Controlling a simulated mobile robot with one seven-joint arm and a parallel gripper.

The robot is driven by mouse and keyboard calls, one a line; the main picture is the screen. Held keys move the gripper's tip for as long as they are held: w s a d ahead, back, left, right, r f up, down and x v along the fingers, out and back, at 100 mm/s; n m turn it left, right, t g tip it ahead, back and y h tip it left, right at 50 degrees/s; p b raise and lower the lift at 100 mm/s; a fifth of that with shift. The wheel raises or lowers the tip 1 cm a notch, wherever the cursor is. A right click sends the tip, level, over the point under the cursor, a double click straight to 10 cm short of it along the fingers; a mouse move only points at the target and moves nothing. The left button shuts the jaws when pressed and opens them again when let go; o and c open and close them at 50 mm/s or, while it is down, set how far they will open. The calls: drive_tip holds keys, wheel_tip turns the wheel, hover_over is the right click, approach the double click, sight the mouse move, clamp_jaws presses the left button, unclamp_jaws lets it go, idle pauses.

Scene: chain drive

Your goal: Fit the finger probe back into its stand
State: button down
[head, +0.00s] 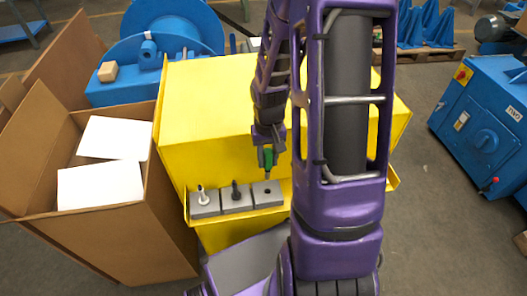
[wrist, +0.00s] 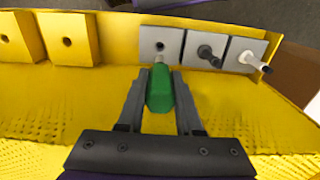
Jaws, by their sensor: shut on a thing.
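The finger probe has a green handle (head: 267,158) and a thin pale tip pointing down. My gripper (head: 267,163) is shut on the green handle; in the wrist view the handle (wrist: 160,90) lies between the two dark fingers. A grey block with a round hole (head: 267,194) is the rightmost of three on the yellow ledge; it also shows in the wrist view (wrist: 172,57). The probe tip is just above this block, apart from it, close to the hole. Exact alignment is hard to tell.
Next to the empty block stand a grey block with a dark peg (head: 236,198) and one with a white peg (head: 205,203). In the wrist view, yellow blocks with holes (wrist: 73,40) line the ledge at left. An open cardboard box (head: 110,235) stands left of the yellow housing (head: 205,100).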

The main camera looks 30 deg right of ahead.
sight(268, 179)
drive_tip(key=shift+s, duration=0.15)
drive_tip(key=shift+f, duration=0.15)
drive_tip(key=shift+f+b, duration=2.4)
drive_tip(key=shift+f, duration=0.35)
drive_tip(key=shift+f+b, duration=1.7)
drive_tip(key=shift+f, duration=0.35)
drive_tip(key=c, duration=0.5)
unclamp_jaws()
wheel_tip(268, 179, up, 18)
drive_tip(key=p, duration=0.3)
drive_tip(key=shift+f, duration=0.25)
